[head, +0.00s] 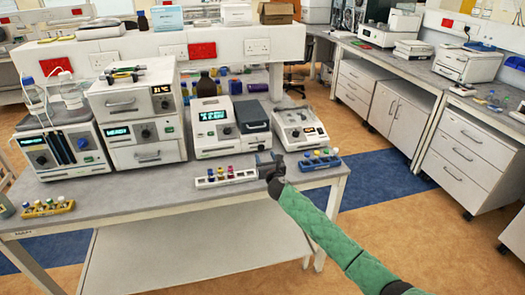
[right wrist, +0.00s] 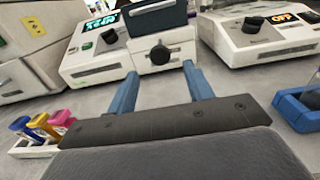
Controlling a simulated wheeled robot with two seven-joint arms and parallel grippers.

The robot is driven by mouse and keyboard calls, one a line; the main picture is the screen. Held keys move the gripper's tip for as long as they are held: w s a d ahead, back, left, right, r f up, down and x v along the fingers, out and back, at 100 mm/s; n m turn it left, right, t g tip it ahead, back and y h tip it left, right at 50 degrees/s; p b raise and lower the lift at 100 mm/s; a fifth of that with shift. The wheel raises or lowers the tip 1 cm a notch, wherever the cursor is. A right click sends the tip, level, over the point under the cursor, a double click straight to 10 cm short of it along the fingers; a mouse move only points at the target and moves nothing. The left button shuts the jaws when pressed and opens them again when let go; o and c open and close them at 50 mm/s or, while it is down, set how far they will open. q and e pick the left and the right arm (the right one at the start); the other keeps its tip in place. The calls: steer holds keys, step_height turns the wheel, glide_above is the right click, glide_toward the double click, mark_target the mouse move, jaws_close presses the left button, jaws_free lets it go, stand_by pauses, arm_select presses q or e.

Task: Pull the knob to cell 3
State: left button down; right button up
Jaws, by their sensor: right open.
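A white instrument (head: 213,140) with a green-lit display and a dark grey lid (head: 251,116) stands on the bench. In the right wrist view, a round black knob (right wrist: 159,54) sits on its front below the lid, and a second dark dial (right wrist: 109,36) is beside the display. My right gripper (head: 266,160) is at the bench front before this instrument. In the right wrist view, its two blue fingers (right wrist: 162,82) are open and empty, with the black knob ahead between them, apart from both. I cannot read any cell marking. My left gripper is not in view.
A white rack of coloured-top vials (head: 226,177) lies left of my right gripper, and a blue rack (head: 319,160) lies to its right. Another instrument (head: 300,127) showing OFF stands right. Stacked units (head: 140,118) stand left. Floor in front is clear.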

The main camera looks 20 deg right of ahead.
mark_target(261, 149)
steer(key=w+p, duration=0.1)
steer(key=w, duration=0.3)
steer(key=shift+w, duration=0.6)
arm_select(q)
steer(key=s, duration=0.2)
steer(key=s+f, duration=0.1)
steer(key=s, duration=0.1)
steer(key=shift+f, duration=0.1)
